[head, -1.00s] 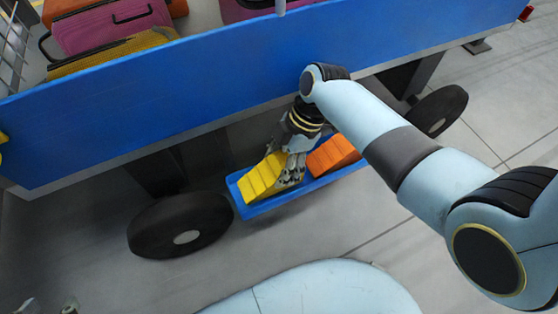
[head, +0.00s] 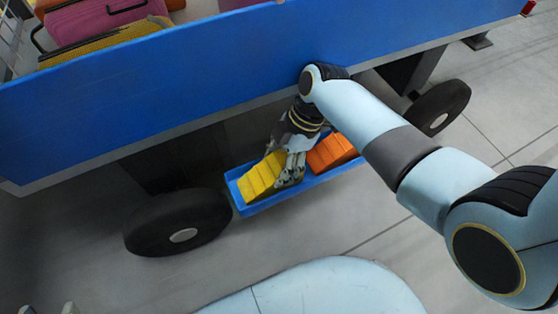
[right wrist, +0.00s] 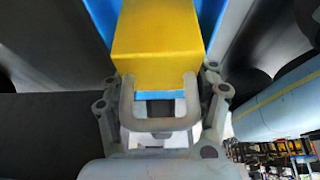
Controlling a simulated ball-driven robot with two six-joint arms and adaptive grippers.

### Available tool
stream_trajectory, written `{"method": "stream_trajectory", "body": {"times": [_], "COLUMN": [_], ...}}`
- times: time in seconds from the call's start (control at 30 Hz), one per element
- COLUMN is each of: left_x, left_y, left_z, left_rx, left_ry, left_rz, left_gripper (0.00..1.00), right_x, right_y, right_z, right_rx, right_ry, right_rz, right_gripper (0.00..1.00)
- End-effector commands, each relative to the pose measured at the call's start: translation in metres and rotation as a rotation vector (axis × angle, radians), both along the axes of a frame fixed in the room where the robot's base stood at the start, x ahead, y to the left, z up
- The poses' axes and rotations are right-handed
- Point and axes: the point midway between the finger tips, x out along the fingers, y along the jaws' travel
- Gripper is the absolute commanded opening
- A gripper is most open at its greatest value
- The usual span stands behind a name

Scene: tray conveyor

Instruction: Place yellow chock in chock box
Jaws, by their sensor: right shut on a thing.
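The yellow chock (head: 261,177) is a stepped wedge inside the left part of the blue chock box (head: 247,211). The box is a shallow tray under the cart's side. My right gripper (head: 288,178) reaches down into the box and is shut on the yellow chock. In the right wrist view, the yellow chock (right wrist: 157,45) sits between the fingers, with blue of the box behind it. Whether the chock rests on the box floor is hidden. My left gripper does not show clearly; only a small grey part is at the bottom left edge.
An orange chock (head: 331,152) lies in the right part of the box. The blue cart side (head: 180,100) hangs over the box, with black wheels (head: 180,222) and (head: 440,108) on either side. Suitcases (head: 100,25) lie on the cart. Grey floor in front is clear.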

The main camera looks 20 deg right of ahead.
Motion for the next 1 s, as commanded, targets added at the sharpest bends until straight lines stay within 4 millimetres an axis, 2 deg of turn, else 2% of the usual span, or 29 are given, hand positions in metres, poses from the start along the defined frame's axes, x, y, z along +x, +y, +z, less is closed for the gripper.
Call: {"method": "stream_trajectory", "body": {"times": [0.33, 0.37, 0.57, 0.87, 1.0], "left_x": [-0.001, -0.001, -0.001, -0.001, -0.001], "left_y": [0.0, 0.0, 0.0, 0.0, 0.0], "left_z": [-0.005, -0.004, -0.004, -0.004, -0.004], "left_rx": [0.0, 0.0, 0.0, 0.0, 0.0], "left_ry": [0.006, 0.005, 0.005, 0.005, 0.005], "left_rz": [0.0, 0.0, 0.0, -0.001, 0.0], "left_gripper": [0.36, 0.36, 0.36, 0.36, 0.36], "right_x": [0.001, 0.001, 0.0, -0.001, 0.0], "right_y": [0.0, 0.0, 0.0, -0.001, -0.008], "right_z": [-0.007, -0.006, -0.006, -0.006, 0.009], "right_rx": [0.001, 0.001, 0.0, -0.001, -0.003], "right_ry": [-0.002, -0.002, -0.001, 0.002, -0.002], "right_rz": [-0.001, 0.0, 0.0, 0.001, 0.001], "right_gripper": [0.03, 0.63, 0.89, 0.89, 0.89]}}
